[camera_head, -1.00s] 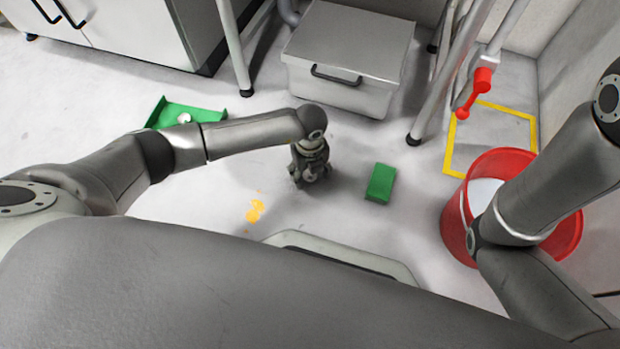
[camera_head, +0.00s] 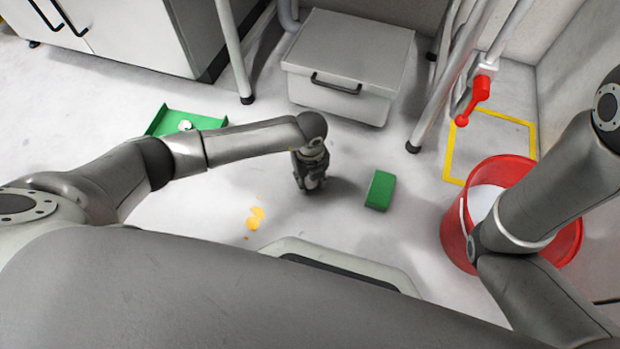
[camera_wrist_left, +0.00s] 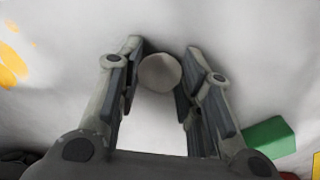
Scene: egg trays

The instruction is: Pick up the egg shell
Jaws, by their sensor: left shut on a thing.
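A small pale egg shell (camera_wrist_left: 160,72) shows in the left wrist view between the fingertips of my left gripper (camera_wrist_left: 162,78). The fingers are shut on it, one on each side. In the head view my left gripper (camera_head: 311,186) points down close to the grey floor, and the shell is hidden there. A yellow egg spill (camera_head: 255,217) lies on the floor to the left of the gripper; part of it shows in the left wrist view (camera_wrist_left: 12,65). My right arm comes in at the right, and its gripper is out of view.
A green block (camera_head: 380,190) lies right of the left gripper. A green dustpan (camera_head: 158,117) with a small white piece (camera_head: 185,125) lies behind the left arm. A red bucket (camera_head: 453,232) stands at the right, near a yellow floor square (camera_head: 449,150). A white box (camera_head: 345,92) stands behind.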

